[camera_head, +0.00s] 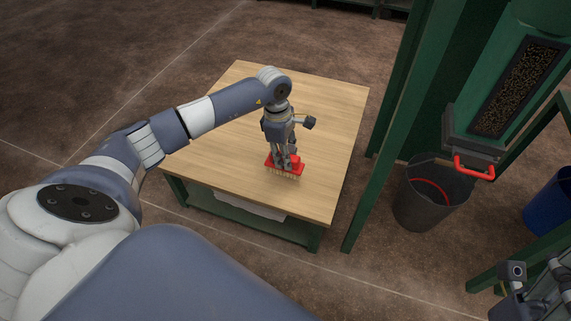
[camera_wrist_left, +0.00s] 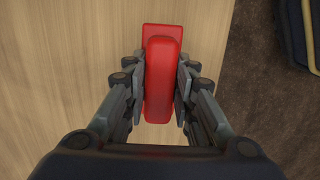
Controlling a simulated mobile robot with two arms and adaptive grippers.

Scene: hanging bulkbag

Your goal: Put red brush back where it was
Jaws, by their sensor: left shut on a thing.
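The red brush (camera_head: 297,169) has a red block and pale bristles pointing down, low over the wooden table top. My left gripper (camera_head: 286,161) points down from above and is shut on the brush's red handle. In the left wrist view the red brush (camera_wrist_left: 163,80) lies between both fingers of the left gripper (camera_wrist_left: 162,85), with a finger pressed on each side. I cannot tell whether the bristles touch the table. Part of my right gripper (camera_head: 530,295) shows at the lower right corner; its fingers are not clear.
The wooden table (camera_head: 330,115) with a green frame is otherwise bare on top. To its right stand a green post (camera_head: 385,130), a dark bucket (camera_head: 430,205) and a green machine with a red handle (camera_head: 474,168). A blue bucket (camera_head: 552,205) is at the right edge.

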